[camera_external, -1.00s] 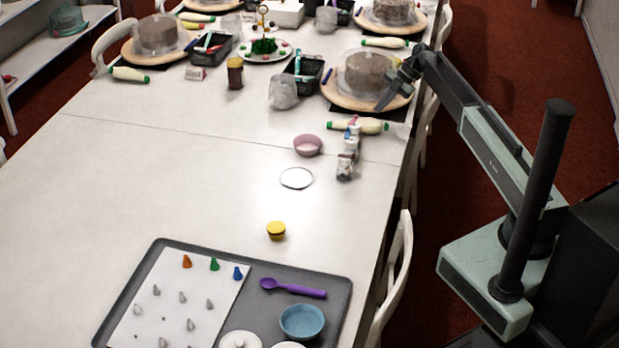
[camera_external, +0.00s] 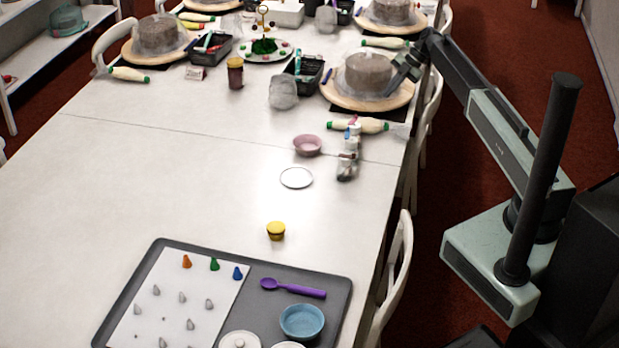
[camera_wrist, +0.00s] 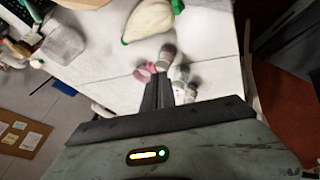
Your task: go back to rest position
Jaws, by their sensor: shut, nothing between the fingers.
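My gripper (camera_external: 394,84) is at the far right of the long table, at the right side of a brown cake (camera_external: 368,72) on a round wooden turntable (camera_external: 340,97). In the wrist view the fingers of my gripper (camera_wrist: 158,80) are together with nothing between them. Beyond them lie a white piping bag (camera_wrist: 150,18), a pink bowl (camera_wrist: 144,72) and small bottles (camera_wrist: 182,80). Whether the fingers touch the cake cannot be told.
A grey tray (camera_external: 160,262) with piped cones, a purple spoon (camera_external: 293,289) and a blue bowl (camera_external: 302,322) is at the near end. A black basket (camera_external: 318,70) stands left of the turntable. White chairs (camera_external: 402,262) line the right edge. The table's middle is mostly clear.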

